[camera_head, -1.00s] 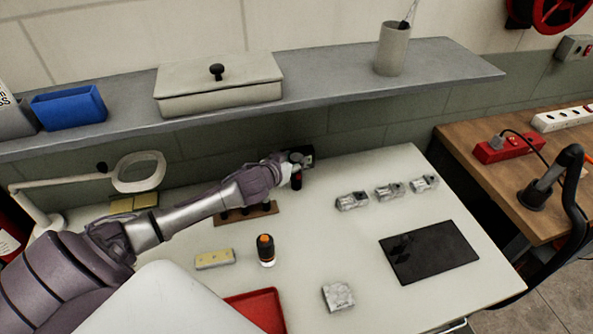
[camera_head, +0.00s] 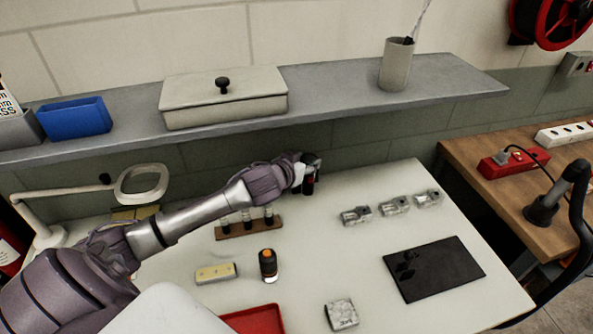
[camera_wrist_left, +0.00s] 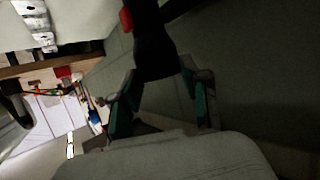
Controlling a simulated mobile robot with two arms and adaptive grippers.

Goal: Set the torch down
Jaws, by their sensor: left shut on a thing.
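My left gripper (camera_head: 309,171) is shut on a dark torch (camera_head: 309,186), which has a red part. In the head view it is at the back of the white table (camera_head: 370,290), near the wall below the shelf. The gripper partly hides the torch. In the left wrist view the torch's black body (camera_wrist_left: 153,45) shows between the two fingers (camera_wrist_left: 158,108), with a red bit at its upper left. I cannot tell whether the torch touches the table. My right gripper is not in view.
A wooden rack with vials (camera_head: 238,231) stands left of the torch. A black-and-orange cylinder (camera_head: 268,266), yellow block (camera_head: 216,273) and red tray (camera_head: 258,320) are nearer. The grey shelf (camera_head: 340,104) overhangs behind.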

